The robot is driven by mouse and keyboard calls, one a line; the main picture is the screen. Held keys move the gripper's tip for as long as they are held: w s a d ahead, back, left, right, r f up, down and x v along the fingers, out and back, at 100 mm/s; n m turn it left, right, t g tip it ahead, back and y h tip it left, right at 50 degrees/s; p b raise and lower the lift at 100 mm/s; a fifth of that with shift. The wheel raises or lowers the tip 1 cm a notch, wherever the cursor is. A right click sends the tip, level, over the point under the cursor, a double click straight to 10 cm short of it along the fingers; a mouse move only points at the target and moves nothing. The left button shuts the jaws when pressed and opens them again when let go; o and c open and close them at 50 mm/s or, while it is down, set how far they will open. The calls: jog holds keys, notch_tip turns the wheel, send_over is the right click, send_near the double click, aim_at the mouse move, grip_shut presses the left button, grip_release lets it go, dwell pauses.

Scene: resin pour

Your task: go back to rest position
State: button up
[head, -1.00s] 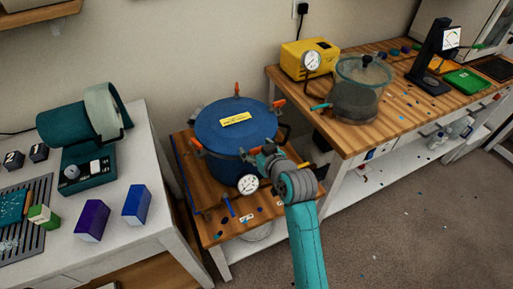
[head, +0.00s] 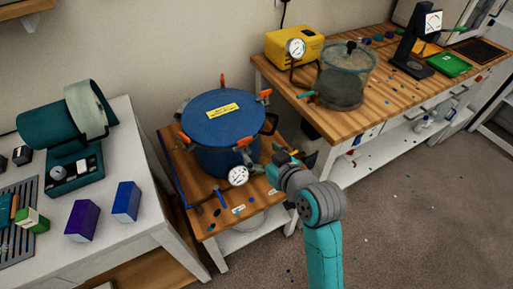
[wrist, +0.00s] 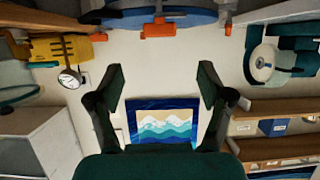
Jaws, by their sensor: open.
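My gripper (head: 291,158) is at the front right of the blue pressure pot (head: 218,148) in the head view, apart from the pot's lid as far as I can tell. In the wrist view the two dark fingers of my gripper (wrist: 161,82) stand wide apart with nothing between them. The pot is closed with a blue lid and has orange clamps around its rim. A pressure gauge (head: 237,176) shows at its front. In the wrist view the pot's blue edge and an orange clamp (wrist: 158,29) lie at the top of the picture.
The pot stands on a low wooden table (head: 185,190). A white table (head: 150,213) with a teal machine (head: 75,175) and coloured boxes is left. A wooden bench (head: 400,97) with a yellow pump (head: 293,47) and clear chamber (head: 345,75) is right. Open floor (head: 420,215) lies front right.

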jog(key=shift+s+d+r, duration=0.15)
jog(key=shift+s, duration=0.05)
dwell(0.5)
jog(key=s+d+f+m+t+h, duration=0.1)
jog(key=s+d+f+m+h, duration=0.15)
jog(key=s+d+f, duration=0.55)
jog(key=s+d+f+m+t+h, duration=0.1)
jog(key=s+d+f+m+h, duration=0.15)
jog(key=s+d+f, duration=0.65)
jog(key=s+d+r+m+h, duration=0.1)
jog(key=s+r, duration=0.3)
jog(key=s, duration=0.8)
jog(key=s+d+r+m+t+h, duration=0.1)
jog(key=s+r, duration=0.3)
jog(key=s, duration=0.7)
jog(key=shift+s+d+r+t+h, duration=0.3)
jog(key=shift+s+d+h, duration=0.1)
jog(key=shift+d, duration=0.4)
